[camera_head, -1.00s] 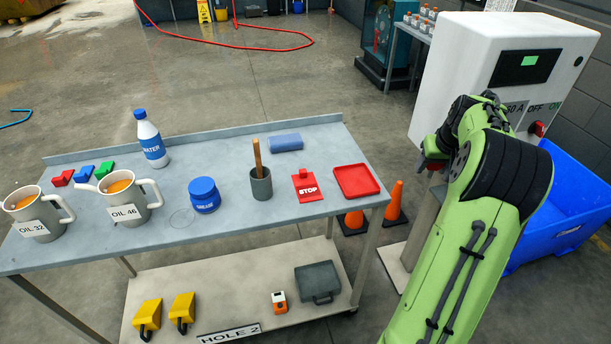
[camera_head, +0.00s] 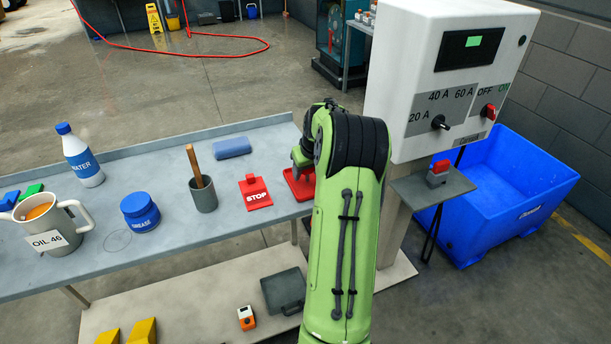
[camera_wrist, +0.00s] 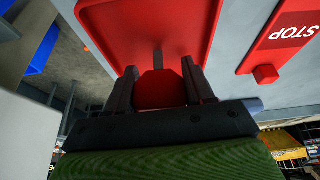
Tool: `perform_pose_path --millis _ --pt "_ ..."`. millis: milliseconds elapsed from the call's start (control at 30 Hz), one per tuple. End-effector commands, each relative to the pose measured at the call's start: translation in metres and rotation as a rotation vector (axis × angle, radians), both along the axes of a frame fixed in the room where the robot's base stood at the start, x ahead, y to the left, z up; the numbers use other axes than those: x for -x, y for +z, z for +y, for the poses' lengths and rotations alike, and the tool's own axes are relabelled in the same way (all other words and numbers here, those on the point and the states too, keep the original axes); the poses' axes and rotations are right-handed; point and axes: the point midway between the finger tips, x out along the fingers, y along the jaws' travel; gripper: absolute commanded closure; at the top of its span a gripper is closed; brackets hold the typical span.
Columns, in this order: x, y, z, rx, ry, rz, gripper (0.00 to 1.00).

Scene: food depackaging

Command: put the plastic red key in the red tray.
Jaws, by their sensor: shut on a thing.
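The red tray (camera_head: 309,181) lies at the right end of the grey bench in the head view, partly hidden by my arm. In the wrist view the red tray (camera_wrist: 150,14) fills the top middle, just beyond the fingertips. My gripper (camera_wrist: 160,78) is shut on the red key (camera_wrist: 159,92), whose red body shows between the two dark fingers. A thin grey shaft projects from it toward the tray. The key appears above the tray; whether it touches the tray I cannot tell. My arm mostly hides the gripper in the head view.
A red STOP tag (camera_head: 255,193) lies left of the tray; it also shows in the wrist view (camera_wrist: 292,28). A grey cup (camera_head: 204,195) and blue cloth (camera_head: 233,147) are nearby. The white switch panel (camera_head: 412,65), a small shelf (camera_head: 418,190) and blue bin (camera_head: 505,215) stand right.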

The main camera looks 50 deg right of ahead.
Motion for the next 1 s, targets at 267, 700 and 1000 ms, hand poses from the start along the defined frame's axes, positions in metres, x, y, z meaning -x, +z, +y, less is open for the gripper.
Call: perform_pose_path --millis 267,700,1000 --pt "0.000 -0.004 0.000 0.002 0.000 -0.001 0.82" --pt "0.000 -0.007 0.000 0.001 0.000 0.000 0.22" --pt "0.008 0.023 0.004 0.006 -0.003 -0.002 0.22"
